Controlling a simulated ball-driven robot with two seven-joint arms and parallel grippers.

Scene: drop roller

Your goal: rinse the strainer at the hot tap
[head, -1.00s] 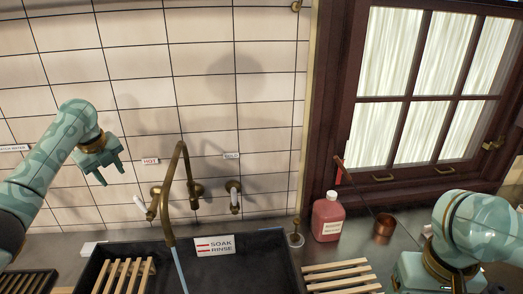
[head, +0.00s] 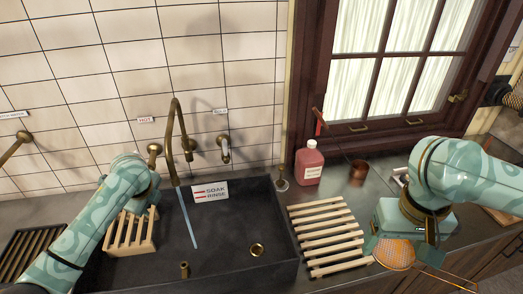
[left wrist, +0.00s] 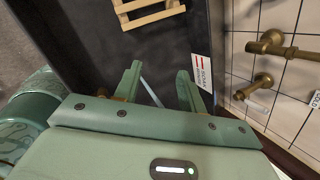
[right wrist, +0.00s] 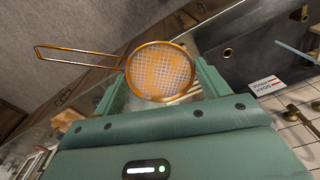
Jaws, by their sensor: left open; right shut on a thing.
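The strainer (head: 393,255) is a round wire mesh with an orange coating and a wire handle. My right gripper (head: 396,238) is shut on it over the counter, right of the sink. The strainer fills the middle of the right wrist view (right wrist: 162,72), between the fingers. The brass tap spout (head: 178,130) arches over the sink (head: 225,225) and a thin water stream (head: 188,220) falls from it. A HOT label (head: 146,120) is on the wall above the left valve (head: 154,150). My left gripper (left wrist: 158,85) is open and empty over the sink's left part, near that valve.
A wooden rack (head: 130,236) lies across the sink's left end, and a slatted rack (head: 325,238) lies right of the sink. A red bottle (head: 309,163) and a copper cup (head: 358,173) stand behind. A SOAK RINSE sign (head: 210,191) is on the sink's back rim.

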